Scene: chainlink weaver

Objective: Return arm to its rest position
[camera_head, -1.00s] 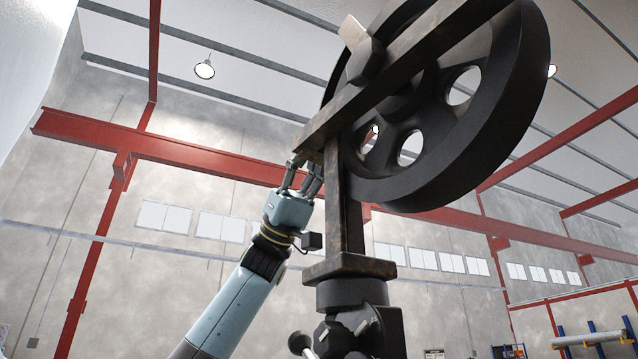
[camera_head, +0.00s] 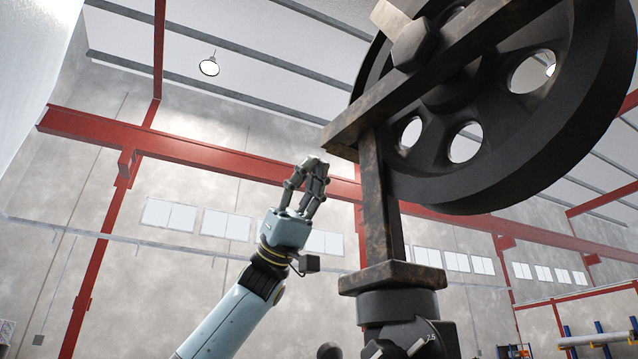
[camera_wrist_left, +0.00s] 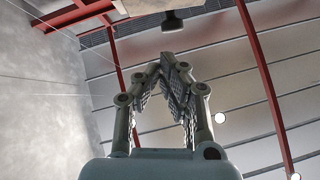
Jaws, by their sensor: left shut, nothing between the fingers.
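My left gripper (camera_head: 314,170) is raised in the middle of the head view, just left of the machine's upright post. Its fingers are closed together and hold nothing. A gap shows between the fingertips and the machine's slanting bar (camera_head: 350,125). In the left wrist view the same gripper (camera_wrist_left: 168,62) points up at the ceiling, its fingertips meeting. My right gripper is not in either view.
A large dark wheel (camera_head: 510,150) with round holes hangs on the rusty upright post (camera_head: 380,200), close to the right of my left gripper. Red beams (camera_head: 180,150) and wall windows lie behind. Open air is to the left.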

